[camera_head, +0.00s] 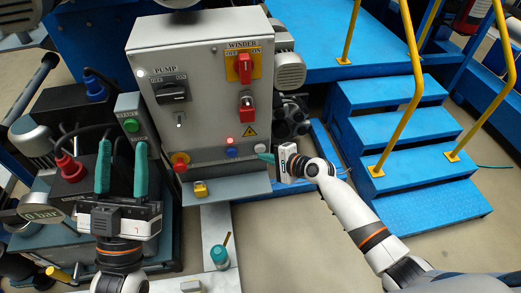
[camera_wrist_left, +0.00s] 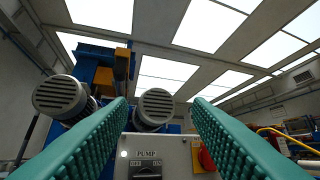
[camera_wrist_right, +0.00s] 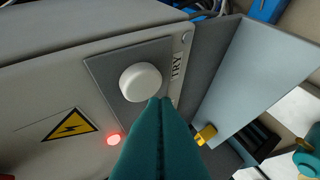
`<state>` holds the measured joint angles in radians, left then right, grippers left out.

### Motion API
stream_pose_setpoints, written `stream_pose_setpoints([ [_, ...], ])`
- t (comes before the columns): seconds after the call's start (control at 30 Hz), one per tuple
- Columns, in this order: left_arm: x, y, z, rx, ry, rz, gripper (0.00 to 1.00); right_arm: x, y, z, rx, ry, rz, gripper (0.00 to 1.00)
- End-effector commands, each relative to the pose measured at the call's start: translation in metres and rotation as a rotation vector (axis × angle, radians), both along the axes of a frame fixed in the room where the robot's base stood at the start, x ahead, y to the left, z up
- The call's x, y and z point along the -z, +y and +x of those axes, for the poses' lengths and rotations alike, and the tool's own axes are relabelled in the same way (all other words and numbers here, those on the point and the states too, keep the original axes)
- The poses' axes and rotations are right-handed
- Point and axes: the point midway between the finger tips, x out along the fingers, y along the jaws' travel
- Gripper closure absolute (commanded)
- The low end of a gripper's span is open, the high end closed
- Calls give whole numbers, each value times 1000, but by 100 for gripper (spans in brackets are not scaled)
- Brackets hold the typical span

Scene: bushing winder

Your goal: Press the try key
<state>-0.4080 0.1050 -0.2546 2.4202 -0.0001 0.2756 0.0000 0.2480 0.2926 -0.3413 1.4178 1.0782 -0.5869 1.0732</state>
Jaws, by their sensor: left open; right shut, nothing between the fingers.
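The try key is a round white button on a dark plate marked TRY, on the face of the grey control cabinet (camera_head: 205,75). It shows large in the right wrist view (camera_wrist_right: 139,83) and small in the head view (camera_head: 253,148). My right gripper (camera_head: 264,157) is shut and empty, its green fingertips pointing at the key. In the right wrist view its tips (camera_wrist_right: 158,103) overlap the key's lower right edge; I cannot tell whether they touch. My left gripper (camera_head: 122,147) is open and empty, fingers up, left of the cabinet.
A red lit lamp (camera_wrist_right: 113,139) and a blue button (camera_head: 232,152) sit left of the key. A grey shelf (camera_head: 235,189) juts out below, with a yellow-topped part (camera_head: 200,189) on it. Blue steps (camera_head: 400,130) with yellow rails stand at the right.

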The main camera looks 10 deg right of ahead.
Motion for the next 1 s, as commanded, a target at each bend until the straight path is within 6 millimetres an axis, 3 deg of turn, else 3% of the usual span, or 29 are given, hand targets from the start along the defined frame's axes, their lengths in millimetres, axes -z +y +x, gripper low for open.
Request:
stream_pose_setpoints([
  [1.0,-8,1,-7,4,-65,-19,55,0,0,11,0,0,0,100],
])
